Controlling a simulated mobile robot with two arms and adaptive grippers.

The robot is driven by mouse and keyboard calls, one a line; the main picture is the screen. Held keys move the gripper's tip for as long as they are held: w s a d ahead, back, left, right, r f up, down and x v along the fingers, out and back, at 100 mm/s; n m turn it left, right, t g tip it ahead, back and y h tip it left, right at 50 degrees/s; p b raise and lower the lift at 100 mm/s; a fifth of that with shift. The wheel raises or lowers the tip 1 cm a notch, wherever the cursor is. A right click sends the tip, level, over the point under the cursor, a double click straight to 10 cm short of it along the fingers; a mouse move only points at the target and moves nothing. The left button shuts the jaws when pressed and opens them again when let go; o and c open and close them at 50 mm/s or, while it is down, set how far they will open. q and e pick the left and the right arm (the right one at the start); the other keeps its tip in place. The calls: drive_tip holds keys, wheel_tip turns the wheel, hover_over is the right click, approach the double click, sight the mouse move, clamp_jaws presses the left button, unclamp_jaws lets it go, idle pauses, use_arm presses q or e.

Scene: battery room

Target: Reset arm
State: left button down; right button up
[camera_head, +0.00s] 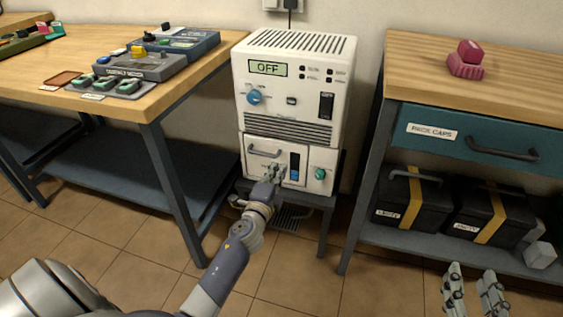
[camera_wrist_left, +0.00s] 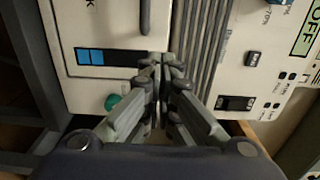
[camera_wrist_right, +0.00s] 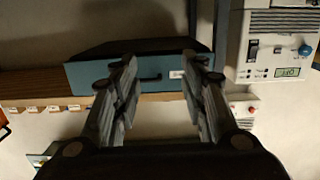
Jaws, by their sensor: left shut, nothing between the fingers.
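My left gripper (camera_head: 274,176) is shut and empty at the front of the white charger cabinet (camera_head: 292,70), near the lower door's handle (camera_head: 263,152) and blue level strip (camera_head: 295,166). In the left wrist view its fingertips (camera_wrist_left: 162,60) meet in front of the cabinet face, beside the grey louvres; I cannot tell whether they touch it. The cabinet's display reads OFF. My right gripper (camera_head: 475,282) is low at the bottom right of the head view. In the right wrist view its fingers (camera_wrist_right: 162,65) are spread apart with nothing between them.
The tiled floor (camera_head: 300,290) in front is free.

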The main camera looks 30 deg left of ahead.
use_arm(q)
drive_tip(key=shift+v, duration=2.2)
use_arm(e)
drive_tip(key=shift+s+d+f+g, duration=0.1)
drive_tip(key=shift+f+g, duration=0.15)
drive_tip(key=shift+f, duration=0.15)
drive_tip(key=shift+s+d+f+g, duration=0.1)
drive_tip(key=shift+f+g, duration=0.15)
drive_tip(key=shift+f, duration=0.1)
